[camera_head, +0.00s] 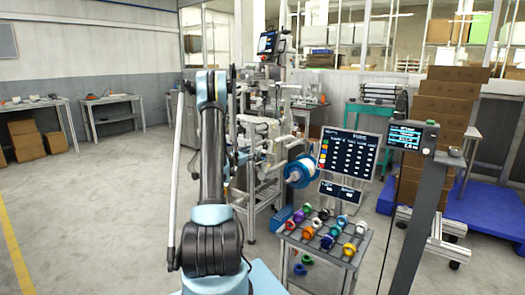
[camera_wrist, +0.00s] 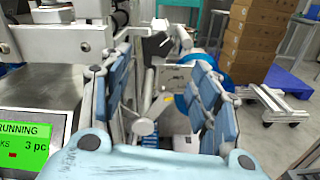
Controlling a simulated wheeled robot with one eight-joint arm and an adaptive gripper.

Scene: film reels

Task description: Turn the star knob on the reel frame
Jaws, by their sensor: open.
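The reel frame (camera_head: 262,150) is a white and grey machine behind my arm in the head view. A blue and white reel (camera_head: 298,172) sits on its right side. In the wrist view my gripper (camera_wrist: 160,62) is open, its blue-padded fingers pointing at the machine's pale parts. A pale, lobed part (camera_wrist: 144,126) shows between the fingers and may be the star knob; I cannot tell for sure. No contact with it is visible. Blue reel surface (camera_wrist: 181,103) shows partly behind the right finger. In the head view my arm hides the gripper.
A small rack (camera_head: 330,246) of coloured reels stands right of the machine, below a dark display board (camera_head: 348,150). A post with a small screen (camera_head: 411,136) and stacked cartons (camera_head: 445,105) on a blue pallet (camera_head: 482,208) are further right.

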